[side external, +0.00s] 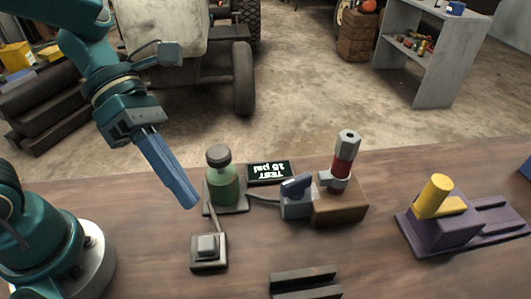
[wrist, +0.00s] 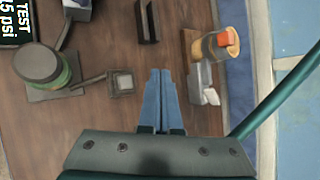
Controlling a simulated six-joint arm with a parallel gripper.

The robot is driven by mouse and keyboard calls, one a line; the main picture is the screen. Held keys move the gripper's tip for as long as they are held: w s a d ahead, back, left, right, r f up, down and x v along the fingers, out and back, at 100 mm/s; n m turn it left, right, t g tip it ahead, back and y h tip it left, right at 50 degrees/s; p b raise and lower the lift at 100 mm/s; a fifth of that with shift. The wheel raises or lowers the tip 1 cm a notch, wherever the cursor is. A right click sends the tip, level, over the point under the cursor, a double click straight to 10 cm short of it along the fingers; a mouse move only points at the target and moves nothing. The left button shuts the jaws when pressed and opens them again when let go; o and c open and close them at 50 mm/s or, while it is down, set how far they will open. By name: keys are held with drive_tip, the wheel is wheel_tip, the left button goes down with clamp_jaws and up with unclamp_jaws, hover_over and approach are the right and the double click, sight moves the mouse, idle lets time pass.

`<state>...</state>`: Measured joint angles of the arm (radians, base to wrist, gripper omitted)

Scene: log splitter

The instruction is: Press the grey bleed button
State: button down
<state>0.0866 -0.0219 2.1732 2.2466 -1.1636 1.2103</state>
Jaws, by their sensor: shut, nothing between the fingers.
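A thin line joins the two. In the wrist view the button (wrist: 123,82) lies left of the fingertips. My gripper (side external: 190,201) has blue fingers, which are shut and empty. It hangs in the air above the table, up and to the left of the button in the side view. In the wrist view the gripper (wrist: 160,75) points away from the camera, apart from the button.
A display (side external: 268,171) reads TEST 15 psi. A blue-handled valve (side external: 297,190) and a wooden block (side external: 341,208) with a red cylinder stand right of the bottle. A dark slotted rail (side external: 305,283) lies at the front. A purple fixture (side external: 440,232) with a yellow cylinder stands at the right.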

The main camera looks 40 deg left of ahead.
sight(199, 239)
drive_tip(key=shift+f, duration=0.1)
drive_tip(key=shift+f, duration=4.3)
drive_tip(key=shift+f, duration=0.15)
drive_tip(key=shift+f, duration=0.25)
drive_tip(key=shift+f, duration=0.5)
drive_tip(key=shift+r, duration=0.95)
drive_tip(key=shift+r, duration=2.5)
